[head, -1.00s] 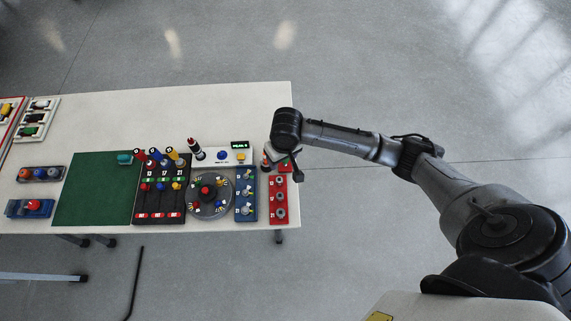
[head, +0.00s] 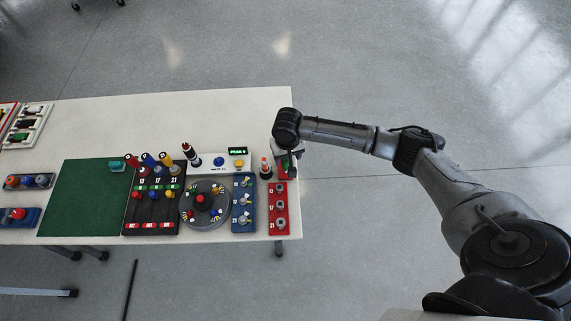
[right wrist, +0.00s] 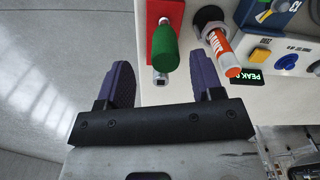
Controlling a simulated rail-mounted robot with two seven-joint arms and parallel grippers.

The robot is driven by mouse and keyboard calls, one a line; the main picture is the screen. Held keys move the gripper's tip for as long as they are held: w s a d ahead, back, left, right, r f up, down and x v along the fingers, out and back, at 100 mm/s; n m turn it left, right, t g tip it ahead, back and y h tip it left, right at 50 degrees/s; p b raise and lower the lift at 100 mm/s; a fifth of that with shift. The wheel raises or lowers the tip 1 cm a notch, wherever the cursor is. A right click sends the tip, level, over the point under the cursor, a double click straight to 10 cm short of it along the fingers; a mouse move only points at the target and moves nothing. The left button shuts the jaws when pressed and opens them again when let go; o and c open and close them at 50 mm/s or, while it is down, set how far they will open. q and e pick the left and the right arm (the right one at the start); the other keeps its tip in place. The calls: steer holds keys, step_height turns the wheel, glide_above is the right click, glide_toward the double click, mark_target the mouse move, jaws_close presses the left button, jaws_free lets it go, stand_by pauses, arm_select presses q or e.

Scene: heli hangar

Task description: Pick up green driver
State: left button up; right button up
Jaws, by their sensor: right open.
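The green driver (right wrist: 165,47) shows in the right wrist view with its green handle over a red block (right wrist: 160,13) and a metal piece at its lower end. My right gripper (right wrist: 163,68) is open, its two purple fingers apart. The handle lies between and just ahead of the fingertips in the picture; neither finger visibly touches it. In the head view my right gripper (head: 287,158) is over the far right part of the table, and it partly hides the green driver. My left gripper is in neither view.
An orange-and-white marker (right wrist: 222,53) in a black holder stands close beside the right finger. A red block with grey knobs (head: 278,208) and a blue block (head: 243,202) lie nearby. The green mat (head: 85,200) is mostly clear. The table's right edge is close.

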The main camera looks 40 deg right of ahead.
mark_target(286, 164)
steer(key=shift+w+a+f+b, duration=0.15)
steer(key=shift+f+b, duration=0.1)
steer(key=shift+f, duration=1.1)
steer(key=shift+a+f+b, duration=0.1)
steer(key=shift+f+b, duration=0.15)
steer(key=shift+f, duration=1.1)
steer(key=c, duration=1)
steer(key=shift+r, duration=0.1)
